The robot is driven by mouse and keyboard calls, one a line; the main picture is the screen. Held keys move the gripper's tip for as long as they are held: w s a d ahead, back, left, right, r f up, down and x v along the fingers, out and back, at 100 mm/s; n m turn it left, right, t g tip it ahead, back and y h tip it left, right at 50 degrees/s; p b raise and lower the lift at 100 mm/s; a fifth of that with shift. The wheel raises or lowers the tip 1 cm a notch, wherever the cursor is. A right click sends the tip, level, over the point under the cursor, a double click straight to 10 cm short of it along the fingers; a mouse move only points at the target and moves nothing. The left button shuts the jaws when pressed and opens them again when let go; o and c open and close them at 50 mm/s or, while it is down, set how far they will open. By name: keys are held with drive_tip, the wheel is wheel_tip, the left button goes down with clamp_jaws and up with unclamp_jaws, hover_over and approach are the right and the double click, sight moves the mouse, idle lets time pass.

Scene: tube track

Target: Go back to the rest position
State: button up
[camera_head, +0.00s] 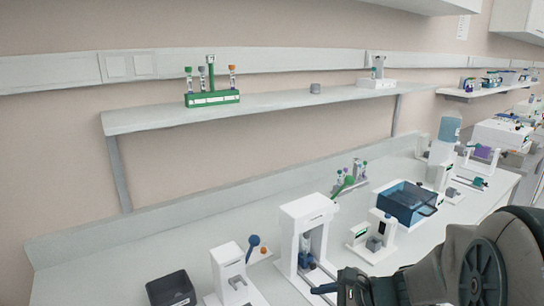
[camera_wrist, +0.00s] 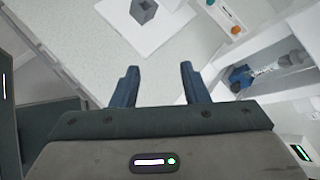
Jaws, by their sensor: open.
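My gripper (camera_wrist: 158,85) shows in the wrist view with its two blue fingers spread apart and nothing between them. Below the fingers lies the pale bench top (camera_wrist: 70,30). In the head view my arm comes in from the lower right, and a blue fingertip of my gripper (camera_head: 325,288) shows low in front of a tall white device (camera_head: 292,225). The rest of the gripper is largely hidden by my dark arm.
A white device with a blue knob (camera_head: 228,262) and a black bin (camera_head: 172,290) stand at the left. A blue transparent box (camera_head: 408,203) stands to the right. The shelf (camera_head: 140,121) above holds a green tube rack (camera_head: 212,98).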

drive_tip(key=s+d+r+n+g+h, duration=0.1)
drive_tip(key=s+n+h, duration=0.3)
drive_tip(key=n, duration=0.5)
drive_tip(key=s+d+r+n+g+h, duration=0.1)
drive_tip(key=s+d+r+n+h, duration=0.2)
drive_tip(key=s+n+h, duration=0.2)
drive_tip(key=shift+s+n, duration=1.65)
drive_tip(key=shift+n, duration=0.35)
